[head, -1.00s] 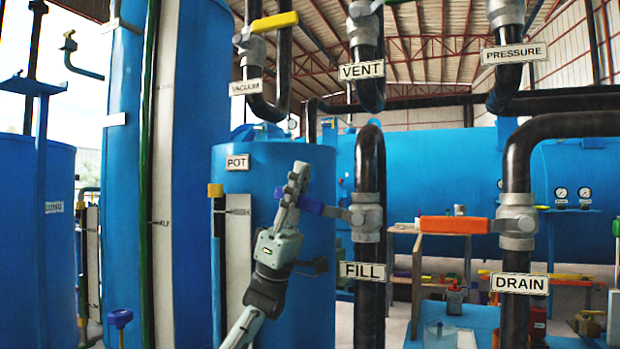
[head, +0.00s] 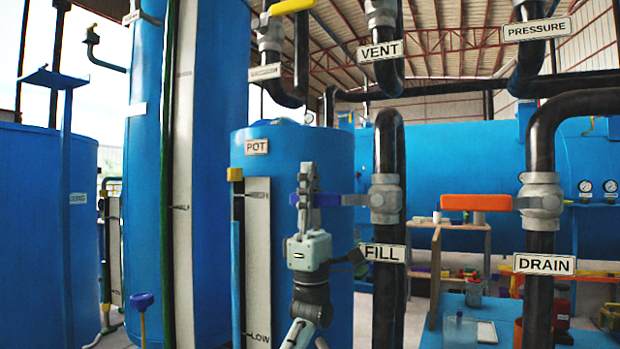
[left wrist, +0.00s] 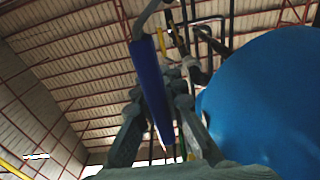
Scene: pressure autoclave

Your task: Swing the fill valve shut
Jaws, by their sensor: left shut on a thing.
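The fill valve (head: 385,199) sits on a dark vertical pipe above the FILL sign (head: 385,252). Its blue lever handle (head: 345,200) sticks out to the left of the valve body, roughly level and across the pipe. My left gripper (head: 308,192) is shut on the handle near its outer end, in front of the POT tank. In the left wrist view the blue handle (left wrist: 152,90) runs between the fingers of the gripper. The fingers hide part of the handle in the head view. My right gripper is in neither view.
The blue POT tank (head: 268,172) stands close behind my left gripper. The drain valve (head: 540,201), with an orange handle, is to the right. The VENT (head: 380,50) and PRESSURE (head: 537,29) pipes hang above. A workbench (head: 450,236) stands behind.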

